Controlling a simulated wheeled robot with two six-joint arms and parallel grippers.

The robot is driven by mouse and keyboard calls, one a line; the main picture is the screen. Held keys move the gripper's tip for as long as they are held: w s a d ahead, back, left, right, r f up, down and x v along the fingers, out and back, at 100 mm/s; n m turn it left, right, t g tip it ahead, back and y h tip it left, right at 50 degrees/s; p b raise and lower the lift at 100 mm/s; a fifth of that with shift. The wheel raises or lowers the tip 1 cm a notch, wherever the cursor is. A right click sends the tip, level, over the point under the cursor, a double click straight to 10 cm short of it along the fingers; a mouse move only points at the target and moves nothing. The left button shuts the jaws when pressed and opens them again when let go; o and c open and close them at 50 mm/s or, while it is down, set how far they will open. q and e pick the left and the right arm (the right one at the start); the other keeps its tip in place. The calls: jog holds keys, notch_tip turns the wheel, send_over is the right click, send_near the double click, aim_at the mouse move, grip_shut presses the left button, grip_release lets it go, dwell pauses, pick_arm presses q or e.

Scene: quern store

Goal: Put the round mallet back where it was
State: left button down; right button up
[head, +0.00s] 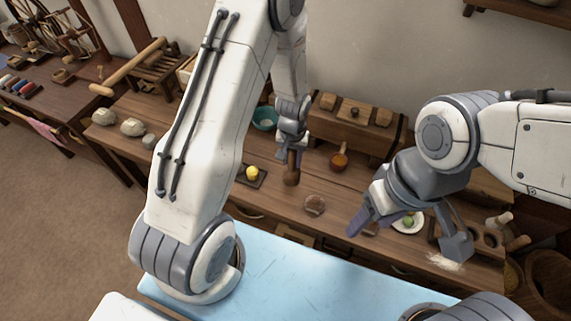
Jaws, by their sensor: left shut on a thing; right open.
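The round mallet (291,177), a brown wooden piece with a rounded lower end, hangs upright below my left gripper (293,147). The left gripper is shut on its upper part, over the middle of the wooden bench (265,205). Whether the mallet's lower end touches the bench I cannot tell. My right gripper (406,238) is open and empty, its fingers spread over the bench's right part, near a small plate with a green item (408,222).
A yellow ball (252,173) on a dark board and a teal bowl (265,118) lie left of the mallet. A round disc (315,204) and an orange-brown cup (339,160) are to its right. A wooden chest (352,127) stands behind. White powder (444,262) lies at the right.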

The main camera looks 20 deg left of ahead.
aim_at(286, 167)
pick_arm(q)
jog(key=shift+w+a+f, duration=0.1)
jog(key=shift+a+f, duration=0.2)
jog(key=shift+a, duration=0.2)
jog(key=shift+w+a+f, duration=0.1)
jog(key=shift+a+f, duration=0.15)
jog(key=shift+a, duration=0.25)
jog(key=shift+a+f, duration=0.1)
jog(key=shift+f, duration=0.15)
notch_tip(286, 167, down, 3)
jog(key=shift+f+p, duration=0.1)
jog(key=shift+p, duration=0.5)
jog(key=shift+f, duration=0.25)
jog(key=shift+f, duration=0.15)
jog(key=c, duration=0.5)
grip_release()
jog(key=shift+c, duration=0.2)
